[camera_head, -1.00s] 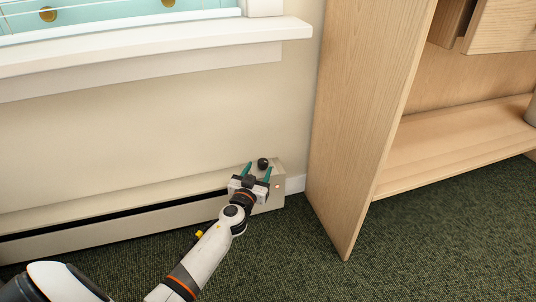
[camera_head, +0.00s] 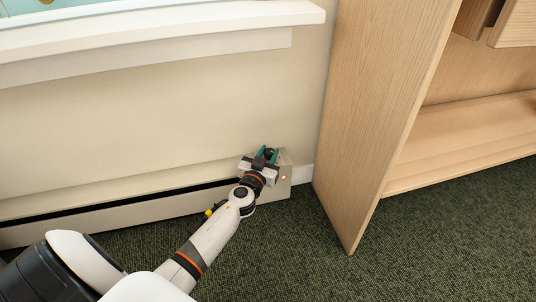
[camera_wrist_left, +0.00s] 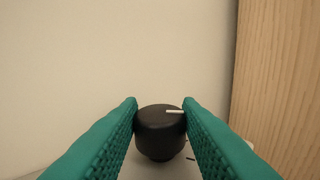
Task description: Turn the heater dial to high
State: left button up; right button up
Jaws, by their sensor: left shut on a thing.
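The heater (camera_head: 135,213) is a long, low beige baseboard unit along the wall under the window sill. Its dial (camera_wrist_left: 158,138) is a round black knob with a white pointer line, which points to the right in the left wrist view. The dial is small and partly hidden at the heater's right end in the head view (camera_head: 270,153). My left gripper (camera_head: 268,156) is shut on the dial, with one teal finger on each side of it. A small light (camera_head: 284,178) glows red on the heater's end. My right gripper is not in view.
A wooden shelf unit (camera_head: 375,110) stands close to the right of the heater's end. The white window sill (camera_head: 160,37) juts out above. Dark green carpet (camera_head: 330,260) in front is clear apart from my arm.

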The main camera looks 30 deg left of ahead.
pick_arm(q)
jog(key=shift+a+m+h, duration=0.15)
jog(key=shift+m+h, duration=0.35)
jog(key=shift+h, duration=0.4)
jog(key=shift+m+t+h, duration=0.3)
jog(key=shift+m+h, duration=0.6)
jog(key=shift+h, duration=0.4)
jog(key=o, duration=0.9)
jog(key=shift+o, duration=0.2)
